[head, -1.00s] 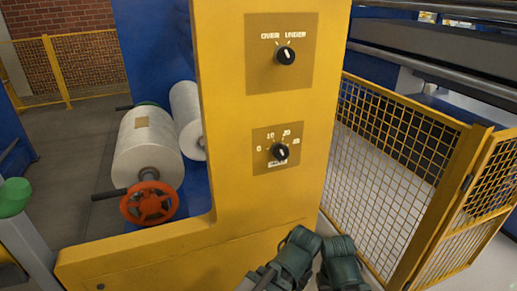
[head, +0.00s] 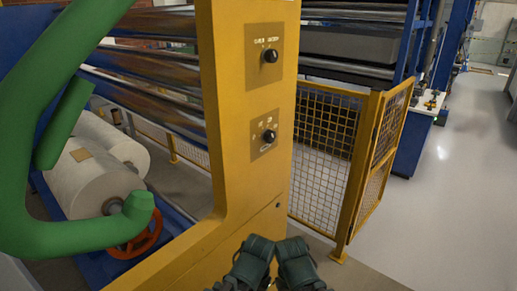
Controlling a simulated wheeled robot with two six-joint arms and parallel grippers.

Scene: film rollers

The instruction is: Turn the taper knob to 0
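The taper knob (head: 269,136) is a small black round knob on the lower brown plate (head: 258,146) of a yellow machine post. Scale marks sit around it, too small to read now; where its pointer stands cannot be told. My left gripper (head: 251,258) and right gripper (head: 296,260) show as dark green-grey shapes side by side at the bottom edge, below the knob and apart from it. Their fingers cannot be made out, and nothing is seen held.
A second black knob (head: 270,56) sits on the upper plate, marked over/under. A yellow mesh fence (head: 325,150) stands right of the post. Thick green tubing (head: 22,130) fills the left foreground, near white film rolls (head: 85,182) and a red handwheel (head: 140,240). Grey floor (head: 440,220) is free at right.

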